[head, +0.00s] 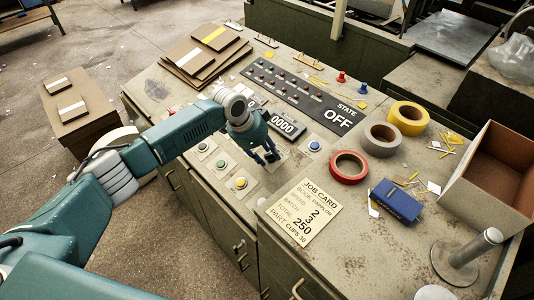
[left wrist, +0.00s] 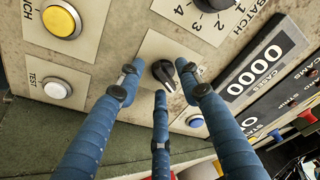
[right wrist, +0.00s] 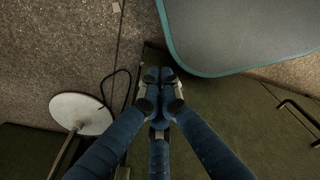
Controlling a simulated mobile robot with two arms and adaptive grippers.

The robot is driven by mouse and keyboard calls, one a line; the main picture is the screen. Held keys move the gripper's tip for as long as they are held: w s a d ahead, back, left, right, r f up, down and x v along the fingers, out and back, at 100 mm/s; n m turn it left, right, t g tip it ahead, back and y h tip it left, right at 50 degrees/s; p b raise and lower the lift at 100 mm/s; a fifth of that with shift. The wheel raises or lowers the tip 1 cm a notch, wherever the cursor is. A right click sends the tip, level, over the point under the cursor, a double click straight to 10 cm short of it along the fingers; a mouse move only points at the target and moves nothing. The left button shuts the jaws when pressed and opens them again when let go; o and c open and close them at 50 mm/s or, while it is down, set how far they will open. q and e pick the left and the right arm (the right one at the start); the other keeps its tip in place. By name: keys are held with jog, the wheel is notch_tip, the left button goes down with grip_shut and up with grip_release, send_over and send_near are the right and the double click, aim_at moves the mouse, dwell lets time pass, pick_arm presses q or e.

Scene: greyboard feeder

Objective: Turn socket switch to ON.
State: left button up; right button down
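A black rotary knob (left wrist: 164,72) with a pale pointer mark sits on a cream plate in the left wrist view; the plate's label is mostly hidden, so I cannot tell whether it is the socket switch. My left gripper (head: 266,157) is over the console, its three fingers pointing down at this plate. In the left wrist view the left gripper's fingertips (left wrist: 158,78) stand apart around the knob, with nothing clearly gripped. The state display (head: 339,120) reads OFF. My right gripper (right wrist: 163,78) has its fingertips together, empty, away from the console top.
A yellow button (left wrist: 62,20), a white TEST button (left wrist: 57,89), a blue button (left wrist: 195,121) and the BATCH dial (left wrist: 212,3) surround the plate. Tape rolls, including a red one (head: 348,167), a job card (head: 305,212) and a blue box (head: 396,201) lie to the right.

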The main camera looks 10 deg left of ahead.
pick_arm(q)
jog(key=v, duration=1.2)
jog(key=shift+f, duration=0.1)
